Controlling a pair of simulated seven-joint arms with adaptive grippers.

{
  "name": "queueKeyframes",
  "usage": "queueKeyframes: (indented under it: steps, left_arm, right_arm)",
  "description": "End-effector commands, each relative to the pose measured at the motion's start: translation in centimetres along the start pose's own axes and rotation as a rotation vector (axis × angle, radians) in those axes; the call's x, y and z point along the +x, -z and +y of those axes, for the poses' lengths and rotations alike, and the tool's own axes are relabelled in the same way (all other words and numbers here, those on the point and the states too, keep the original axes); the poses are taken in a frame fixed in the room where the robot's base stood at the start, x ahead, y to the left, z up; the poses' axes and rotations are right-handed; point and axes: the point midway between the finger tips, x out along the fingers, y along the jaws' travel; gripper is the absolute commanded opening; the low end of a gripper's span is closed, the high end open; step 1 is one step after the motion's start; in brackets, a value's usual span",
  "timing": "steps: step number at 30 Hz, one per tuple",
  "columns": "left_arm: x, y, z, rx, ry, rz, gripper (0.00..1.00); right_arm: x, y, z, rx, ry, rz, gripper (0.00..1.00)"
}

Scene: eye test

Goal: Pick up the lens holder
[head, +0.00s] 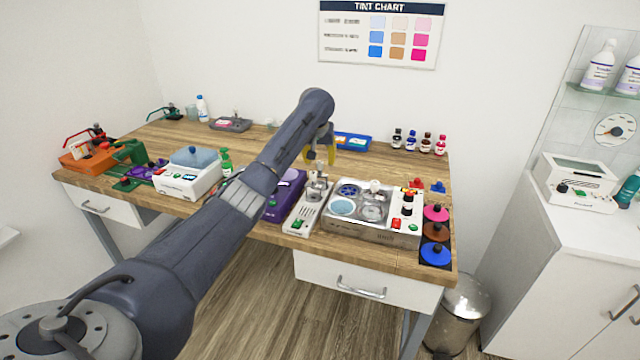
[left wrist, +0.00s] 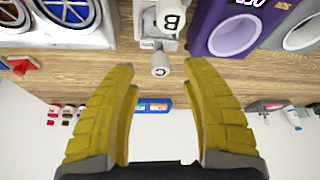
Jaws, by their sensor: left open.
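My left gripper (head: 320,153) is above the table, behind a slim white-and-grey device (head: 306,208) with a metal upper part. In the left wrist view its two yellow fingers (left wrist: 160,80) are spread apart with nothing between them. Small red (head: 416,183) and blue (head: 438,186) pieces lie right of the gripper. My right gripper is not in view.
A metal tinting unit (head: 372,232) stands right of the slim device, and a purple unit (head: 287,195) left of it. A blue tray (head: 353,141) and several small bottles (head: 425,143) stand at the back. Bare wood shows at the table's middle left.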

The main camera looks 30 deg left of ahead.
Motion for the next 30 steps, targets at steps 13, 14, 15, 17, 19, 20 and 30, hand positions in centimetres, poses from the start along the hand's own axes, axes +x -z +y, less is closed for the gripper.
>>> queueKeyframes:
  steps: [13,14,15,17,19,20,30]
  left_arm:
    - [4.0,-0.3,0.0,0.000,0.001,-0.001,0.48]
    - [4.0,-0.3,0.0,0.000,0.001,-0.001,0.48]
    - [4.0,-0.3,0.0,0.000,0.001,0.000,0.48]
    - [4.0,-0.3,0.0,0.000,0.000,0.000,0.48]
    - [4.0,-0.3,0.0,0.000,0.000,0.000,0.48]
    - [4.0,-0.3,0.0,0.000,0.000,0.000,0.50]
    - [4.0,-0.3,0.0,-0.001,0.000,0.000,0.10]
  right_arm:
    - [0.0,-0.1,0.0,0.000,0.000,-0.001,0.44]
    - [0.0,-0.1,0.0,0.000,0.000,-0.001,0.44]
    - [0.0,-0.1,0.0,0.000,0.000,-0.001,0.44]
    - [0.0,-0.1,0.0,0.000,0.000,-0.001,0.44]
    - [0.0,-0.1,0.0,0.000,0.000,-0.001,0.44]
    - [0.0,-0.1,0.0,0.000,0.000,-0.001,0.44]
    - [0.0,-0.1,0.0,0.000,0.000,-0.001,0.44]
